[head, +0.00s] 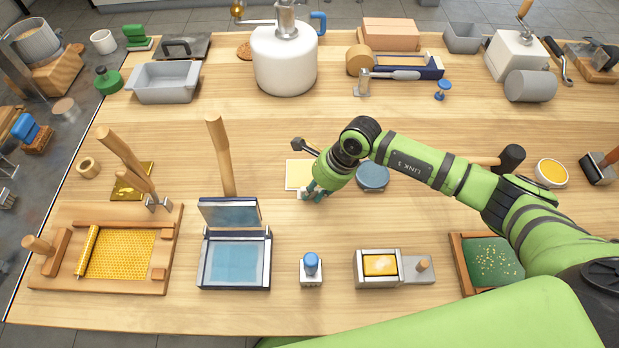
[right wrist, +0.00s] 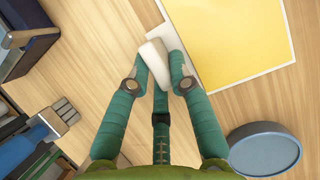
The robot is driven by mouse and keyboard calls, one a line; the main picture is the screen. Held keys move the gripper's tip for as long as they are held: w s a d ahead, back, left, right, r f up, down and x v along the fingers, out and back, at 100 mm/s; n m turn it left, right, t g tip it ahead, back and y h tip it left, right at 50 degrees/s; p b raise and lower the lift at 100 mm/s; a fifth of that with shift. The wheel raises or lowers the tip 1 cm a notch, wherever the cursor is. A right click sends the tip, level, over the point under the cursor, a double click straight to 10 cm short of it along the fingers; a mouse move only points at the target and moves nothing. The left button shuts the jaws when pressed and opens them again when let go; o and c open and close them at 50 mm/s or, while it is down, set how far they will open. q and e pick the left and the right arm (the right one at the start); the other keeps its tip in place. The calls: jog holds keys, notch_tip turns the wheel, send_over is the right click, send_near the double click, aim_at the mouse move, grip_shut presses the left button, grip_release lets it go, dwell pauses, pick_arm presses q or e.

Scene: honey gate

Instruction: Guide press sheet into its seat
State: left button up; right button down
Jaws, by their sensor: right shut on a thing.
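A flat yellow sheet with a pale border (head: 297,174) lies at the middle of the table. It also shows large in the right wrist view (right wrist: 235,35). My right gripper (head: 313,193) is at its near right edge, fingers pointing down. In the right wrist view its fingers (right wrist: 158,68) are shut on a small white block (right wrist: 153,55) beside the sheet's edge; I cannot tell whether the block is joined to the sheet. A navy-framed press (head: 235,262) with a pale blue bed stands open at the left, lid raised, wooden handle upright. My left gripper is out of view.
A round blue-grey lid (head: 372,177) lies right of the gripper. A blue-knobbed block (head: 311,272), a metal box with a yellow block (head: 380,266) and a green tray (head: 470,270) stand along the front. Bare wood lies between the sheet and press.

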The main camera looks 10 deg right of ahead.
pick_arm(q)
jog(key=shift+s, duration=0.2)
pick_arm(e)
jog(key=shift+r, duration=0.45)
jog(key=b+v, duration=0.2)
jog(key=v, duration=0.1)
jog(key=shift+d+r, duration=0.1)
jog(key=shift+r, duration=0.2)
pick_arm(q)
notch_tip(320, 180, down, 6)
jog(key=b, duration=0.3)
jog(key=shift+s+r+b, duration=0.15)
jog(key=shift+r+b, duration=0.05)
jog(key=shift+b, duration=0.1)
pick_arm(e)
jog(key=s+d+r, duration=0.3)
jog(key=d+r, duration=0.3)
jog(key=d, duration=0.4)
jog(key=shift+r, duration=0.35)
